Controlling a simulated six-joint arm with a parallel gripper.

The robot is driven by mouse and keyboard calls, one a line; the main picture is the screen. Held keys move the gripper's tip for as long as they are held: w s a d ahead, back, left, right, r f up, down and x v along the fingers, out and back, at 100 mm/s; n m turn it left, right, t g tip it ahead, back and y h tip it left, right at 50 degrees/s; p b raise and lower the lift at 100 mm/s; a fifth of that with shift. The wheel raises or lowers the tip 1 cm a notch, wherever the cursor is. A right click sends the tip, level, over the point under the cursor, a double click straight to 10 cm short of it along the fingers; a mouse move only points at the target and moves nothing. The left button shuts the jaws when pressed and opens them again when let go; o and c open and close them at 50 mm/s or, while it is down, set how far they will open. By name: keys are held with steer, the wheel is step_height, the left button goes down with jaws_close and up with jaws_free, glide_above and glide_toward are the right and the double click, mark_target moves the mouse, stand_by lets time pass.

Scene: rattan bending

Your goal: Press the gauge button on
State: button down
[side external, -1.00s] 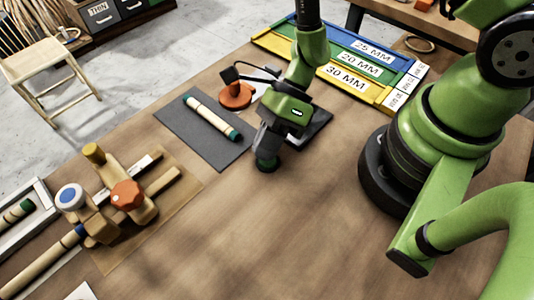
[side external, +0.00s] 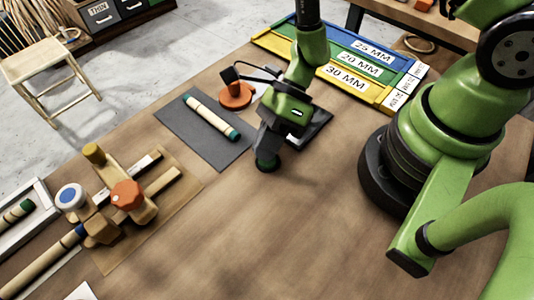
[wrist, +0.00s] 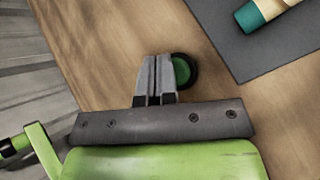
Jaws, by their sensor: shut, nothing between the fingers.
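A round green button (wrist: 182,71) in a black ring sits on the wooden table in the wrist view, just right of my fingertips. The side view shows this green and black button (side external: 266,163) low on the table, directly at my gripper's tip. My gripper (wrist: 157,62) is shut with its two grey fingers together and nothing between them. In the side view, my gripper (side external: 267,146) points down and partly covers the button. I cannot tell whether the fingertips touch it.
A grey mat (side external: 190,140) holds a rattan pole (side external: 211,118) with a teal end. An orange stand (side external: 236,97) and a dark flat tray (side external: 315,130) are close to my gripper. A wooden clamp jig (side external: 126,194) is at left. The table's front middle is clear.

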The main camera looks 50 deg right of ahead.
steer(key=shift+f, duration=0.45)
steer(key=shift+r, duration=0.15)
stand_by(0.4)
steer(key=shift+r, duration=0.3)
steer(key=shift+r, duration=3.05)
